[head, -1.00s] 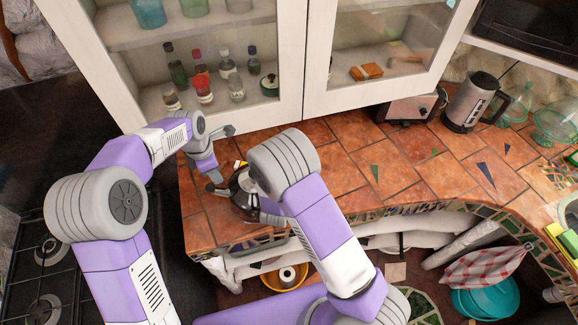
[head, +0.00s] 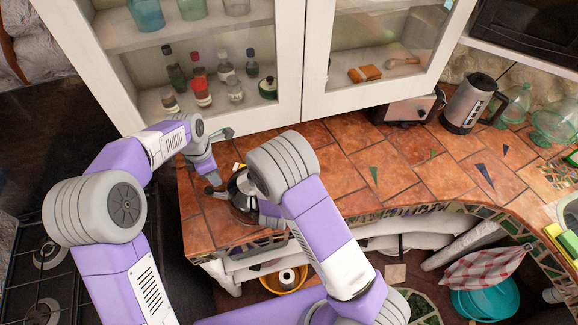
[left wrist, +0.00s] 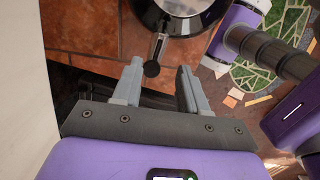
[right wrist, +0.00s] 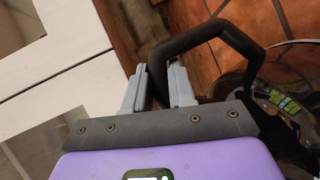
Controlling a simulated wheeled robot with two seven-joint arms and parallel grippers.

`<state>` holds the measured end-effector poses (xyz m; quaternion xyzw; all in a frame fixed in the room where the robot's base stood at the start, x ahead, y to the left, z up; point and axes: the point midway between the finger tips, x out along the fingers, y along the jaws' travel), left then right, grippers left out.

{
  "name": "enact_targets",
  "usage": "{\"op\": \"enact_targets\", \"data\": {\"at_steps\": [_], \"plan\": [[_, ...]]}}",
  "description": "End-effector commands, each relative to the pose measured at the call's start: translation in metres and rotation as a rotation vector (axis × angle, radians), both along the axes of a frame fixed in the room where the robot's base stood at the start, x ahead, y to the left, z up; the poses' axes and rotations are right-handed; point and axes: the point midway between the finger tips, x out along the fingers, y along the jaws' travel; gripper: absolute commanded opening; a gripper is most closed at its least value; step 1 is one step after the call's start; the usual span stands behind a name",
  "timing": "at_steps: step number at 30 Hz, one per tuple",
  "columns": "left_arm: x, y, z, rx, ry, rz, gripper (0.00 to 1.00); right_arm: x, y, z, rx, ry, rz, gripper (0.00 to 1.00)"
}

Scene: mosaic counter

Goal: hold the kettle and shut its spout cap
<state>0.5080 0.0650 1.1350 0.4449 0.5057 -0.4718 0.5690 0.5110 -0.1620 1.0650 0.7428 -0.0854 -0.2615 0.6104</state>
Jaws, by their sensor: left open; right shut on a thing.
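The kettle (head: 243,192) is a shiny round metal one at the left end of the tiled counter, partly hidden by my right arm. Its black handle (right wrist: 215,30) passes between the fingers of my right gripper (right wrist: 156,82), which is shut on it. In the head view that gripper is hidden behind its own arm. My left gripper (left wrist: 160,80) is open, on the spout side of the kettle. The spout, with a dark round cap (left wrist: 152,69), points toward the space between the left fingertips. I cannot tell whether the cap is open.
A white glass-fronted cabinet (head: 305,60) stands behind the kettle. The dark stove (head: 45,250) is at left. An electric kettle (head: 467,103) and a toaster (head: 408,105) stand at the back right. The counter middle (head: 350,160) is clear.

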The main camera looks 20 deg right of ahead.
Motion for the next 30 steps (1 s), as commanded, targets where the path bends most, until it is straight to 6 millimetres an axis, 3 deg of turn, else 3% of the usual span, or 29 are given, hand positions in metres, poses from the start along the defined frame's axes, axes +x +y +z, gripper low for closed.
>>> {"op": "enact_targets", "data": {"at_steps": [20, 28, 30], "plan": [[0.0, 0.0, 0.0001, 0.0, 0.0, 0.0, 0.43, 0.0006, 0.0013, 0.0006, 0.002, -0.003, 0.003, 0.0], [0.0001, -0.0006, 0.0007, 0.004, 0.001, -0.004, 0.01, 0.0006, 0.0013, 0.0007, 0.002, -0.002, 0.002, 0.0], [0.0004, -0.0031, 0.0036, 0.025, 0.006, -0.019, 0.0, 0.0006, 0.0013, 0.0007, 0.002, -0.002, 0.002, 0.0]]}}
